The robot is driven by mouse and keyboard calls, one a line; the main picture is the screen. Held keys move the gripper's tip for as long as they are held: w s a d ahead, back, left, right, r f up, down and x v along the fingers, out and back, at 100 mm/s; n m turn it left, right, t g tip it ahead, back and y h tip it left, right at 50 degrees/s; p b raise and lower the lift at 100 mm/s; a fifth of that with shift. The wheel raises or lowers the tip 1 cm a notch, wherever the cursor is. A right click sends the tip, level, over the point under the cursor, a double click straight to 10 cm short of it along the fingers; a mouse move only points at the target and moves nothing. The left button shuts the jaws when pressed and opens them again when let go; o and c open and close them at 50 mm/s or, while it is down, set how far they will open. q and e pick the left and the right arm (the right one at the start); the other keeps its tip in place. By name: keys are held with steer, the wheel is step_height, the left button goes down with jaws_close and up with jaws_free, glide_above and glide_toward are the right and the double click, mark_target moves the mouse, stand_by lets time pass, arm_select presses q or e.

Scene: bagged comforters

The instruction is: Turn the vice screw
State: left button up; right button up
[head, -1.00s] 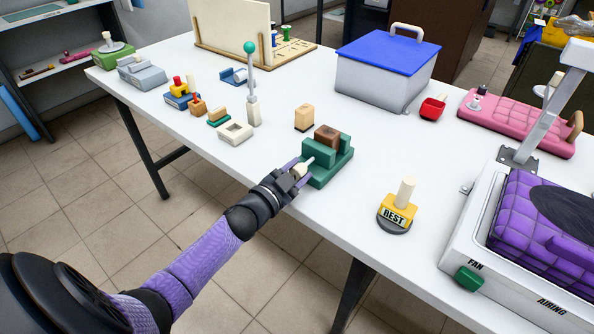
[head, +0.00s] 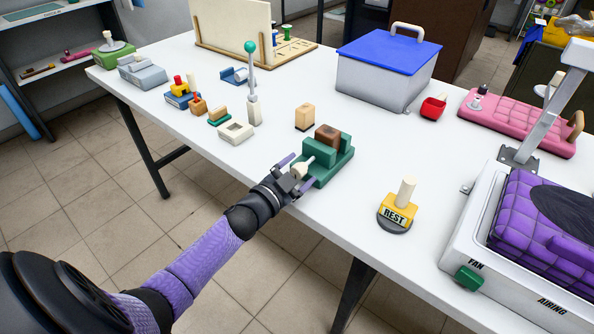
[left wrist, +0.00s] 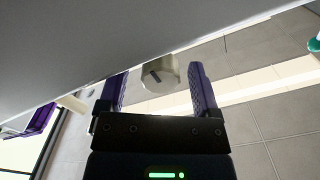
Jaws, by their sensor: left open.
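The green vice (head: 333,170) stands at the table's near edge with a brown block (head: 327,135) in it. Its cream screw (head: 301,169) sticks out toward my left gripper (head: 295,173). The purple fingers are spread, one on each side of the screw's end. In the left wrist view the screw's round end (left wrist: 160,76), with a dark slanted mark, lies between the open fingertips (left wrist: 157,72), with a gap on both sides. My right gripper is not in view.
A yellow REST stand (head: 397,207) with a cream peg is to the right. A blue-lidded box (head: 385,80) is farther back. The table (head: 345,235) is bare between vice and stand.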

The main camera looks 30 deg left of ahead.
arm_select(q)
steer(key=s+p, duration=0.2)
steer(key=s, duration=0.8)
steer(key=shift+a+p, duration=0.3)
steer(key=shift+a, duration=0.05)
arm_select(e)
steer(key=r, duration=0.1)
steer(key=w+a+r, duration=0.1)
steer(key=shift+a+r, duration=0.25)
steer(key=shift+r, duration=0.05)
arm_select(q)
steer(key=s+d+f+n+g+y, duration=0.1)
steer(key=s+d+f+n+g, duration=0.15)
steer(key=s+f, duration=0.4)
steer(key=s+d+f+n+g, duration=0.1)
steer(key=s+f+g, duration=0.3)
steer(key=f, duration=0.6)
steer(key=s+d+f+n+g+y, duration=0.1)
steer(key=s+f+g, duration=0.35)
steer(key=f, duration=0.35)
steer(key=s+d+f+g, duration=0.3)
steer(key=s, duration=0.6)
steer(key=s+d+f+g, duration=0.3)
steer(key=s+f, duration=0.1)
steer(key=s, duration=0.6)
steer(key=shift+s+d+g, duration=0.15)
steer(key=shift+d+g, duration=0.05)
steer(key=shift+g, duration=0.1)
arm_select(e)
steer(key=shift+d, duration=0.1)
